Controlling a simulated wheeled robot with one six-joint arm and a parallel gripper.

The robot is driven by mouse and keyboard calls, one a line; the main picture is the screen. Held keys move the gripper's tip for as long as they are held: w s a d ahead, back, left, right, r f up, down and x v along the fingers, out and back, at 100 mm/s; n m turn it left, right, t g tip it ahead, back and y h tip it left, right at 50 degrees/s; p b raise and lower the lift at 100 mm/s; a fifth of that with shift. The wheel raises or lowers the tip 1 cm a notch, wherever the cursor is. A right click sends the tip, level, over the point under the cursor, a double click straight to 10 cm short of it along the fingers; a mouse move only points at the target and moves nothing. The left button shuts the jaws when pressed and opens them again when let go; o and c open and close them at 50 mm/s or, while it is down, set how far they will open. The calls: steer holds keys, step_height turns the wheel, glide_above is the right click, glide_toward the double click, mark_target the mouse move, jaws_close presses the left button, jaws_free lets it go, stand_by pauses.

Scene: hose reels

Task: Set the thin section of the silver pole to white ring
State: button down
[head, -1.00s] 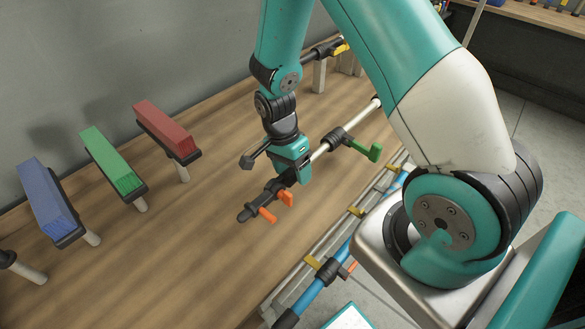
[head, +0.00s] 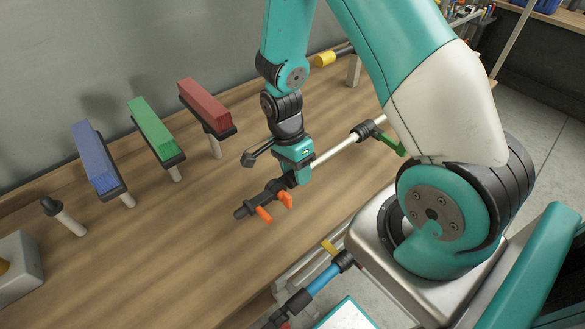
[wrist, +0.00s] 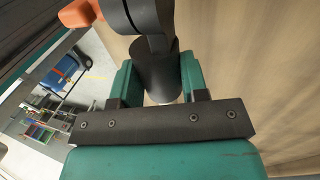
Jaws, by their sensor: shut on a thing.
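The silver pole (head: 332,154) lies slantwise above the wooden bench. Its near end is a black grip (head: 245,210) with two orange levers (head: 272,208). A black clamp with a green lever (head: 390,143) sits farther along it. My gripper (head: 292,172) is shut on the pole between the orange levers and the bare silver length. In the wrist view the black part (wrist: 155,66) stands between my teal jaws (wrist: 158,88), with an orange lever at the top left. The far part of the pole is hidden behind my arm. I cannot make out a white ring.
Blue (head: 95,158), green (head: 153,127) and red (head: 204,103) blocks stand on posts along the back of the bench (head: 150,260).

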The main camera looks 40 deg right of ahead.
steer(key=c, duration=0.6)
jaws_free()
steer(key=shift+r, duration=0.1)
steer(key=b+v, duration=0.1)
steer(key=v, duration=1.6)
steer(key=shift+w+d+r+b, duration=0.1)
steer(key=shift+r+b, duration=0.05)
steer(key=shift+b, duration=0.25)
steer(key=s+a+r+n+t+y, duration=0.1)
steer(key=s+a+r+n, duration=0.1)
steer(key=s+a+n, duration=0.3)
steer(key=s+a+r+n+t+y, duration=0.1)
steer(key=s+a+n, duration=0.4)
steer(key=n, duration=0.6)
steer(key=s+a+r+n+t+y, duration=0.1)
steer(key=s+a+r+n+y, duration=0.1)
steer(key=s+a+r+n, duration=0.3)
steer(key=shift+s+a+r+n, duration=0.15)
steer(key=shift+s+n, duration=0.3)
steer(key=shift+n, duration=0.5)
steer(key=shift+s+a+r+n, duration=0.1)
steer(key=shift+s+a+n, duration=0.1)
steer(key=shift+s+n, duration=0.55)
